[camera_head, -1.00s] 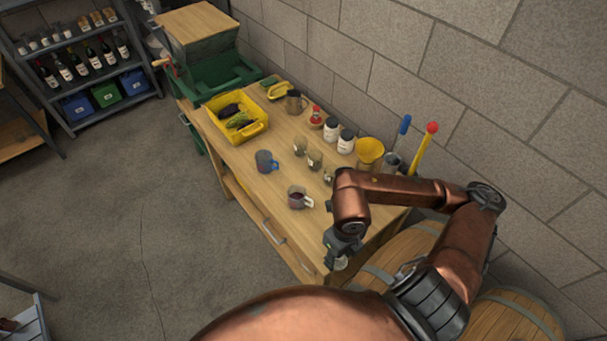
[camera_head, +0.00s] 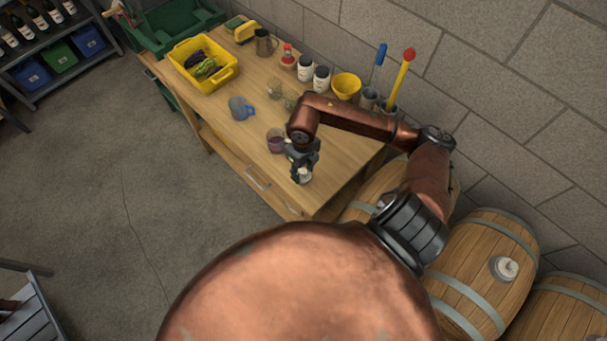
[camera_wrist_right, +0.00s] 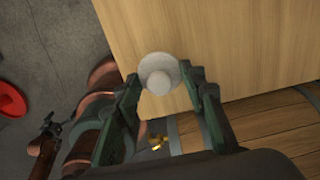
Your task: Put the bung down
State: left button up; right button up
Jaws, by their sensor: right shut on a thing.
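The gripper is shut on the bung. I cannot tell whether the bung touches the bench top.
A purple-filled mug (camera_head: 276,141) stands close beside the gripper, and a blue-grey mug (camera_head: 240,108) farther off. A yellow bin (camera_head: 218,82), jars (camera_head: 321,79) and a yellow funnel (camera_head: 346,86) stand farther back. Barrels (camera_head: 485,262) lie to the right. The bench's near corner is bare.

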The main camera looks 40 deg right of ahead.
aim_at(304, 172)
jog(key=shift+s+f, duration=0.15)
jog(key=shift+f, duration=1.05)
jog(key=shift+f, duration=0.1)
jog(key=o, duration=1.2)
jog(key=shift+c, duration=0.2)
notch_tip(304, 172, up, 12)
jog(key=shift+r, duration=0.15)
